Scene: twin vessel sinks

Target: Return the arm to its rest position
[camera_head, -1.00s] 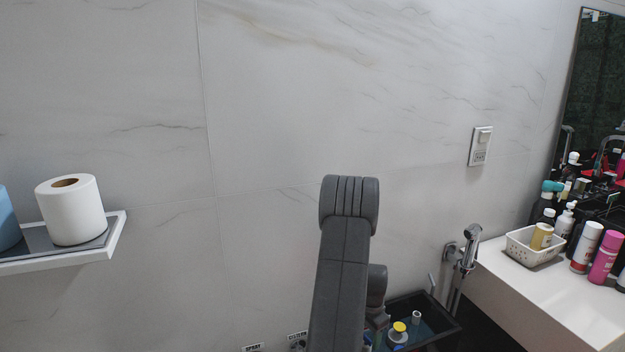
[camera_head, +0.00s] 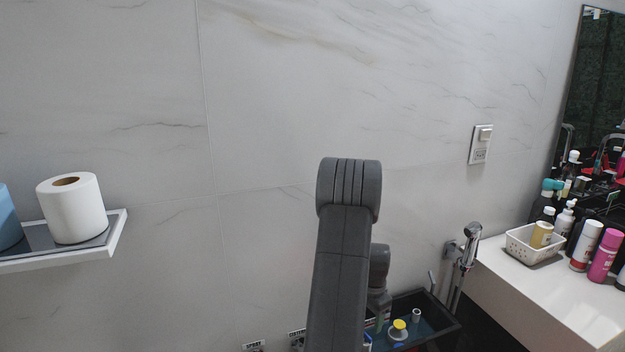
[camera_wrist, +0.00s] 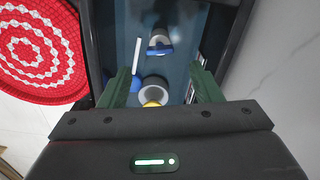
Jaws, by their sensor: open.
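My gripper shows in the wrist view (camera_wrist: 160,85), with its two dark green fingers spread apart and nothing held between them. It points down over a dark bin (camera_wrist: 88,45) with a blue-grey floor. Inside the bin are a white ring-shaped item with a yellow part (camera_wrist: 152,92), a white and blue item (camera_wrist: 158,42) and a thin white stick with a blue end (camera_wrist: 137,58). In the head view my grey arm rises at the lower middle, beside the bin (camera_head: 440,312). My gripper's fingers are not clearly visible there.
A white shelf (camera_head: 116,238) with a paper roll (camera_head: 72,207) is at the left. A white counter (camera_head: 560,300) with a basket (camera_head: 520,247) and several bottles is at the right. A hand sprayer (camera_head: 468,245) hangs by the bin. A red and white round mat (camera_wrist: 40,50) lies beside it.

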